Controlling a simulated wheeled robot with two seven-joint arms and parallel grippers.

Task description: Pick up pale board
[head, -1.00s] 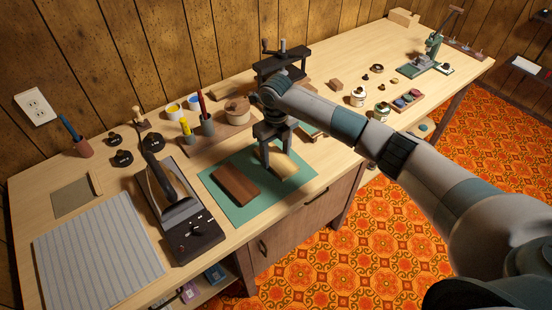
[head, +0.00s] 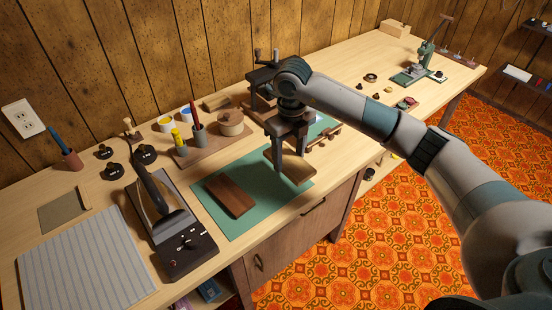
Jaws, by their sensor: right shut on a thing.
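The pale board (head: 292,171) is held by my right gripper (head: 288,155) in the head view. The gripper is shut on it, with the fingers pointing down. The board appears raised a little above the right part of the green mat (head: 245,222). The fingers hide part of the board. A dark brown board (head: 231,197) lies flat on the mat, to the left of the gripper and apart from it. My left gripper is not in view.
A black device with a long handle (head: 185,245) stands left of the mat. A tray with pens and a round wooden pot (head: 230,122) is behind it. A dark press (head: 262,75) stands behind my right gripper. The table's front edge is close to the mat.

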